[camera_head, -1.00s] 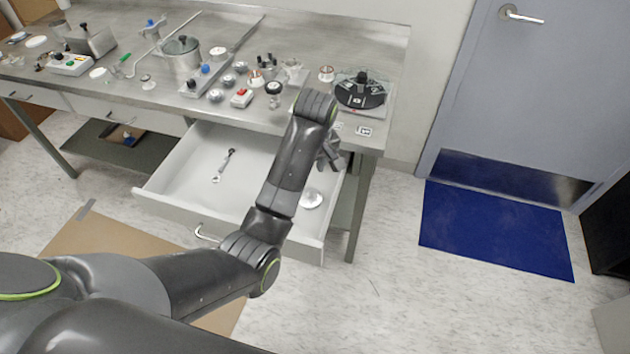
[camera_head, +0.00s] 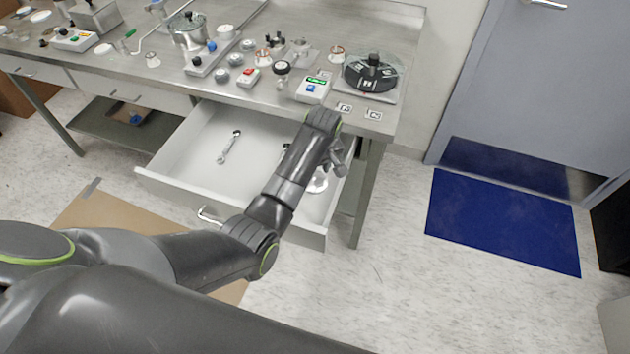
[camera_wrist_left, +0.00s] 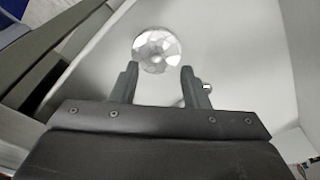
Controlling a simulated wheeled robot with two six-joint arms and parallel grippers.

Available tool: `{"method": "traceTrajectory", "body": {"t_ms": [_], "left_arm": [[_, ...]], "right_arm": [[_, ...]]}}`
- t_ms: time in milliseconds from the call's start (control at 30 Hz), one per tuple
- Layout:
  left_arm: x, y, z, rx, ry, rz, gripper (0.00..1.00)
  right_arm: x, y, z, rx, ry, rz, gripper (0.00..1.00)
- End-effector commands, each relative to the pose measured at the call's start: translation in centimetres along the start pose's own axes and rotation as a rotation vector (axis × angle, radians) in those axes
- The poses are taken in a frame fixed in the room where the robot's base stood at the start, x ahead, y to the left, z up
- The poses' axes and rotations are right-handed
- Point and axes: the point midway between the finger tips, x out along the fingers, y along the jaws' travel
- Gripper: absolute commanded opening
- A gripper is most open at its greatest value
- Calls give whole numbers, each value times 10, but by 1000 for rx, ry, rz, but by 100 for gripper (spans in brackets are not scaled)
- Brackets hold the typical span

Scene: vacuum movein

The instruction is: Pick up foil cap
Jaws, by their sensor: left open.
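The foil cap (camera_wrist_left: 157,48) is a shiny silver disc lying in the open drawer. In the left wrist view it shows just beyond and between the fingertips of my left gripper (camera_wrist_left: 158,72), which is open and empty. In the head view the foil cap (camera_head: 317,181) lies in the drawer's right part, partly hidden by my left gripper (camera_head: 335,165) above it. I cannot tell the exact height of the fingers over the cap. My right gripper is not in view.
The open white drawer (camera_head: 200,147) has walls around the cap, and a wrench (camera_head: 229,147) lies farther left in it. The steel bench top (camera_head: 300,108) above holds several devices, including a black round carousel (camera_head: 370,72). A blue mat (camera_head: 500,222) lies on the floor at right.

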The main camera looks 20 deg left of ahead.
Motion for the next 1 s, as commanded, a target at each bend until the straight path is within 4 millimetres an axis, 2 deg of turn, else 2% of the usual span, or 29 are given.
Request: {"method": "traceTrajectory", "body": {"t_ms": [500, 800, 867, 1000], "left_arm": [[48, 4, -8, 0, 0, -1, 41], [52, 4, -7, 0, 0, 0, 41], [52, 4, -8, 0, 0, 0, 36], [51, 4, -7, 0, 0, 0, 18]], "right_arm": [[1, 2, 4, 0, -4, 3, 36], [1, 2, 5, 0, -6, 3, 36], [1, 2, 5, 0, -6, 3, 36], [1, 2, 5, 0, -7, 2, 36]]}}
